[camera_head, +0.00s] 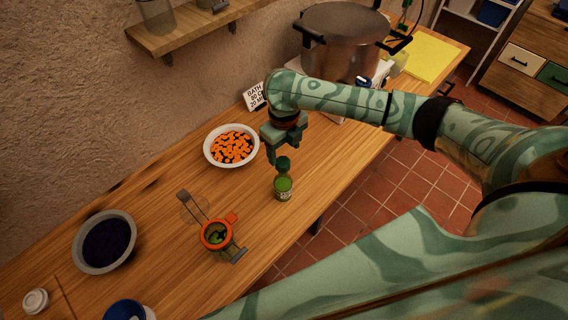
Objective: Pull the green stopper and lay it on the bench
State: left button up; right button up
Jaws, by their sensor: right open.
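The green stopper (284,164) sits in the neck of a small green bottle (284,188) that stands upright on the wooden bench (165,277). My right gripper (285,157) points down just above the stopper, with its jaws open. I cannot tell whether its fingers touch the stopper or lie either side of it. My left gripper does not show.
A clip-top jar with an orange ring (216,234) stands left of the bottle, its lid open. A large pot (345,42) stands beyond my right arm. The bench right of the bottle is clear.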

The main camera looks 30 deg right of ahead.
aim_at(284, 162)
notch_tip(284, 162, down, 8)
jog(key=shift+f+b, duration=0.1)
jog(key=shift+b, duration=0.45)
jog(key=c, duration=1.2)
jog(key=shift+o, duration=0.2)
